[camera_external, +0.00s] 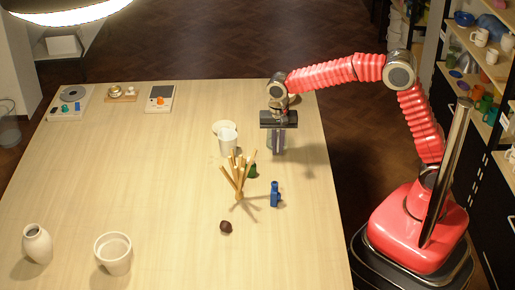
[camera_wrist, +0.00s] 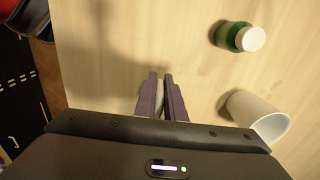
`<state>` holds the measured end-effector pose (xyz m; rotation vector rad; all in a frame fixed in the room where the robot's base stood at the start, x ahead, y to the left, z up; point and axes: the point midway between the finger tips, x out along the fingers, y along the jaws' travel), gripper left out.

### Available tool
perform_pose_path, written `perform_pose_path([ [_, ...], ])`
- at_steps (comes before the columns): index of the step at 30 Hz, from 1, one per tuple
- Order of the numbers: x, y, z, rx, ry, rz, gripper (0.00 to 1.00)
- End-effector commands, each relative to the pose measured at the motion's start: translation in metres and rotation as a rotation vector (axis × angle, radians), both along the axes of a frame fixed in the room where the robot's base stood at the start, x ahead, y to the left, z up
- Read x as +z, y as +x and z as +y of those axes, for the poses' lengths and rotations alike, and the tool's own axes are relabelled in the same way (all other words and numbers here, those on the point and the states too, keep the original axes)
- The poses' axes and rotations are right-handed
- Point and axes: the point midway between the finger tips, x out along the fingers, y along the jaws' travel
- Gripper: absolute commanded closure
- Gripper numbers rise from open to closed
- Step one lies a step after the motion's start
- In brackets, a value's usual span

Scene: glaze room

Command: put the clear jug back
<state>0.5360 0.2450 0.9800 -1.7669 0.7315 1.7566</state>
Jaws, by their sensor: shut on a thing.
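My gripper (camera_external: 278,154) points down over the right part of the table, near its back right edge. In the wrist view its two dark fingers (camera_wrist: 160,76) are close together, with a thin pale strip between them. The jug's outline is mostly hidden by the fingers and hard to make out. I cannot tell whether its base touches the table (camera_external: 150,160).
Nearer are wooden sticks (camera_external: 248,170), a green bottle (camera_wrist: 228,36), a blue bottle (camera_external: 275,196) and a brown lump (camera_external: 226,227). A vase (camera_external: 38,245) and white pot (camera_external: 113,257) stand front left. The table's middle left is clear.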

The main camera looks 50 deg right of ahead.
Motion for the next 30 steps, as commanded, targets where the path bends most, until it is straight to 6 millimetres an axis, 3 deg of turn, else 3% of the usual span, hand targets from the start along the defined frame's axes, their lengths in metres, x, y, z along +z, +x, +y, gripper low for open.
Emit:
perform_pose_path([
  [11, -0.0032, 0.0002, 0.0, 0.0, 0.0, 0.0, 1.0],
  [12, -0.0038, 0.0001, 0.0001, 0.0, 0.0, 0.0, 0.9],
  [20, -0.0035, 0.0002, 0.0001, 0.0, 0.0, 0.0, 0.72],
  [30, 0.0, 0.0004, 0.0002, 0.0, 0.001, -0.002, 0.72],
])
